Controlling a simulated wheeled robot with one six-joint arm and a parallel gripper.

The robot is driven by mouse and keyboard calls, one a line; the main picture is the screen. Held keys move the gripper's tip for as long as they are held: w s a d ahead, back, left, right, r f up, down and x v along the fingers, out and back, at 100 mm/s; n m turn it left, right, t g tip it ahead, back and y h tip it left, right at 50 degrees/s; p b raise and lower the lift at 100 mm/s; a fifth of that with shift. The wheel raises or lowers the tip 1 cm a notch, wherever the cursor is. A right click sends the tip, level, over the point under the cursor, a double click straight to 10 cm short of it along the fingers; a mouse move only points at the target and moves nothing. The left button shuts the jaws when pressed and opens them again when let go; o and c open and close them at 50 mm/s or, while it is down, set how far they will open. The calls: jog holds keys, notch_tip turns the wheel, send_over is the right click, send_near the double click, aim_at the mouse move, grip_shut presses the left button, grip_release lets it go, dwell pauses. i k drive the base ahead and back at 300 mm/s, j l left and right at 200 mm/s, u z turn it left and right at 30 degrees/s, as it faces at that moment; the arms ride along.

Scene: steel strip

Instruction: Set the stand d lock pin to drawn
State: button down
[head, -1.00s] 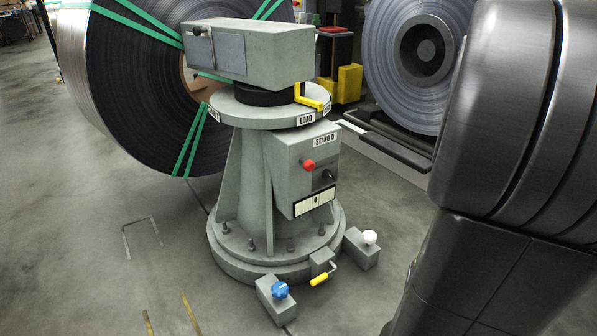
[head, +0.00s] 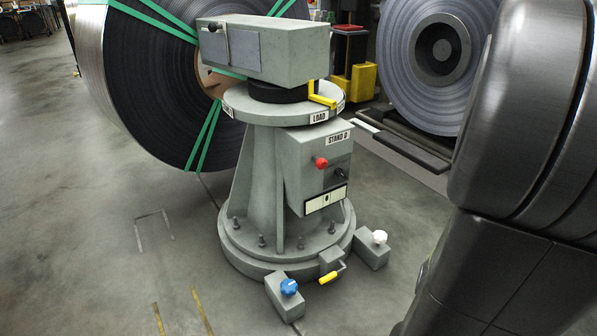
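Stand D (head: 268,180) is a grey pedestal with a round base, a "STAND D" label on its side box and a grey head (head: 262,50) on a turntable marked "LOAD". A red knob (head: 321,162) and a small black knob or lever (head: 339,173) are on the side box. A yellow bent handle (head: 322,97) is at the turntable rim; a yellow-gripped crank (head: 331,276) is low on the base. A blue knob (head: 289,287) and a white knob (head: 380,237) top small floor blocks. I cannot tell which part is the lock pin. My gripper is out of view.
A large steel coil with green straps (head: 150,85) stands behind the stand on the left. Another coil (head: 398,60) is behind on the right, by a dark rail (head: 400,145). My dark arm fills the right side. Floor at the left (head: 80,220) is clear.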

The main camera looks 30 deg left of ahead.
aim_at(321, 163)
jog(key=j+z, duration=0.3)
jog(key=j, duration=0.5)
jog(key=j+z, duration=0.25)
jog(key=j, duration=0.6)
